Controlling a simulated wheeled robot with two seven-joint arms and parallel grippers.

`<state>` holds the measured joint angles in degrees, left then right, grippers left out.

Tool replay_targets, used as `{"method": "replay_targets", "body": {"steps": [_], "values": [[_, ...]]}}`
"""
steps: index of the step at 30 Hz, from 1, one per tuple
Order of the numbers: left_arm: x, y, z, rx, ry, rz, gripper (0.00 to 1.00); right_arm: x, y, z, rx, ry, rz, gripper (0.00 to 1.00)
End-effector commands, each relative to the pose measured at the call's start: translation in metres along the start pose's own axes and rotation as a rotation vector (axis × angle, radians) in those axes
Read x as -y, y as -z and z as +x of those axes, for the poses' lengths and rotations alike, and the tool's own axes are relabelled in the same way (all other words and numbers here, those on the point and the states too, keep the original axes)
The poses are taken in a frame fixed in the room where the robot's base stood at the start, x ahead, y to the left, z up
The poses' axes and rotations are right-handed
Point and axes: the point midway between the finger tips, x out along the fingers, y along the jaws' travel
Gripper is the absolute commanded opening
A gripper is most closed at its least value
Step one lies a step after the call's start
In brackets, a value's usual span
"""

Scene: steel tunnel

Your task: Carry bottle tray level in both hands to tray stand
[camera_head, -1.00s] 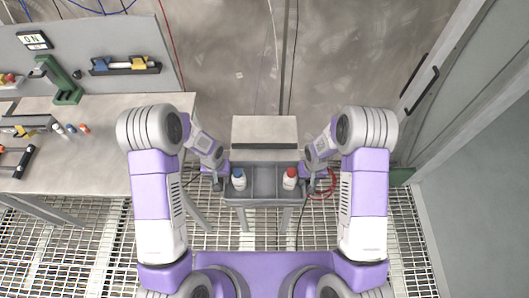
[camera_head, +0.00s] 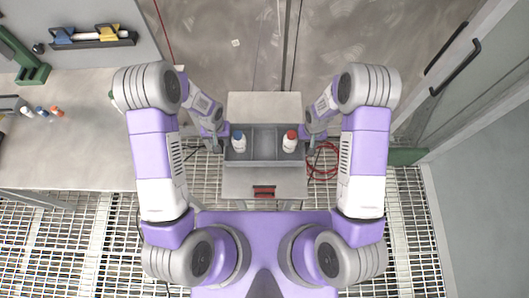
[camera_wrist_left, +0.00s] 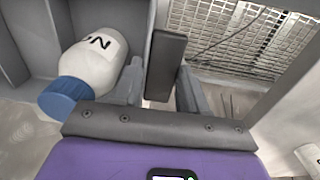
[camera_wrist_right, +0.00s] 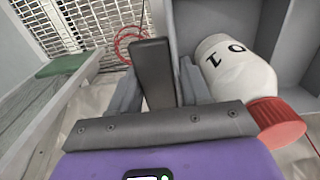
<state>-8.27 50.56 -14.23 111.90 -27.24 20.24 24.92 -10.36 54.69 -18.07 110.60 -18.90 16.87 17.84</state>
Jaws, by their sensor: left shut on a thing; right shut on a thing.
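The grey bottle tray (camera_head: 264,155) is in the middle of the head view, over the top of the tray stand (camera_head: 264,104). It looks level; I cannot tell whether it touches the top. A white bottle with a blue cap (camera_head: 239,142) stands in its left compartment, and one with a red cap (camera_head: 290,142) in its right. My left gripper (camera_head: 219,142) is shut on the tray's left handle, a dark upright plate (camera_wrist_left: 166,65). My right gripper (camera_head: 310,142) is shut on the right handle, which shows in the right wrist view (camera_wrist_right: 153,73).
A workbench (camera_head: 75,150) stands to the left, with small bottles and tools. A red object (camera_head: 264,191) is on the stand's front edge. A red hose (camera_head: 323,162) lies on the grating right of the stand. A grey door with a black handle (camera_head: 456,67) is at right.

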Motion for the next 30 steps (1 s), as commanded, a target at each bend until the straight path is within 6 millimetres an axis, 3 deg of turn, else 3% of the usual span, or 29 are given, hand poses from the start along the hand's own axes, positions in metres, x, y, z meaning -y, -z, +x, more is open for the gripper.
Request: {"method": "replay_targets", "body": {"steps": [3, 19, 30], "values": [[0.0, 0.001, 0.009, -0.002, 0.0, 0.0, 0.0, 0.0, 0.001, 0.009, -0.002, 0.0, 0.0, 0.01], [0.0, 0.001, 0.01, -0.002, 0.0, 0.0, 0.0, 0.0, 0.001, 0.01, -0.002, 0.0, 0.0, 0.01], [0.0, 0.001, 0.023, -0.002, 0.0, 0.0, 0.0, 0.0, 0.001, 0.023, -0.002, 0.0, 0.0, 0.01]]}}
